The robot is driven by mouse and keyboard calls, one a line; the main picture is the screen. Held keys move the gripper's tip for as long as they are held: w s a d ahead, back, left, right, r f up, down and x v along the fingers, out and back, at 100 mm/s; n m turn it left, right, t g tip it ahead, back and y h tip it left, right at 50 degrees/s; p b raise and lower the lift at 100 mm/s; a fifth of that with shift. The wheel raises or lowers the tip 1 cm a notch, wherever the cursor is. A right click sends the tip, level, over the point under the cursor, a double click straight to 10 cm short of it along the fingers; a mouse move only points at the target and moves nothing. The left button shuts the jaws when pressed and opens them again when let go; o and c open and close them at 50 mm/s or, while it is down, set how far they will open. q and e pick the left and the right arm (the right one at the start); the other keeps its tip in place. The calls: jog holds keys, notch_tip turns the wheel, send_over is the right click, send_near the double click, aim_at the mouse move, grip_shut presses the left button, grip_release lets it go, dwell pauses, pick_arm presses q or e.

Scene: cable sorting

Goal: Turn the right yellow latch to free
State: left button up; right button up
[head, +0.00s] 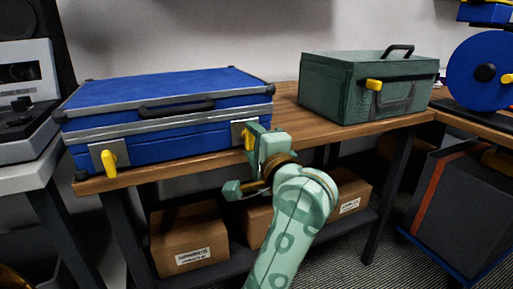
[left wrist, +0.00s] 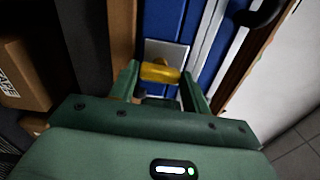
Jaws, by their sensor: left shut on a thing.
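A blue case (head: 165,110) with grey metal trim lies shut on the wooden table. Its right yellow latch (head: 248,139) sits on a metal plate at the front right corner. My left gripper (head: 254,141) is at this latch and shut on it. In the left wrist view the yellow latch (left wrist: 160,72) lies between the two green fingers of my left gripper (left wrist: 160,80), with the metal plate behind it. The left yellow latch (head: 109,159) hangs roughly upright on its own plate, with no gripper near it. My right gripper is not in view.
A green box (head: 345,85) with a yellow latch (head: 374,85) stands on the table (head: 285,115) at the right. Cardboard boxes (head: 188,238) lie on the shelf below. A blue reel (head: 480,70) stands at the far right.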

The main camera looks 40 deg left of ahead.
pick_arm(q)
jog(key=shift+f+n, duration=0.15)
jog(key=shift+n, duration=0.25)
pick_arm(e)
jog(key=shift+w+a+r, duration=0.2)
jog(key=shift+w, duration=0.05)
pick_arm(q)
jog(key=o, duration=1)
jog(key=shift+d, duration=0.1)
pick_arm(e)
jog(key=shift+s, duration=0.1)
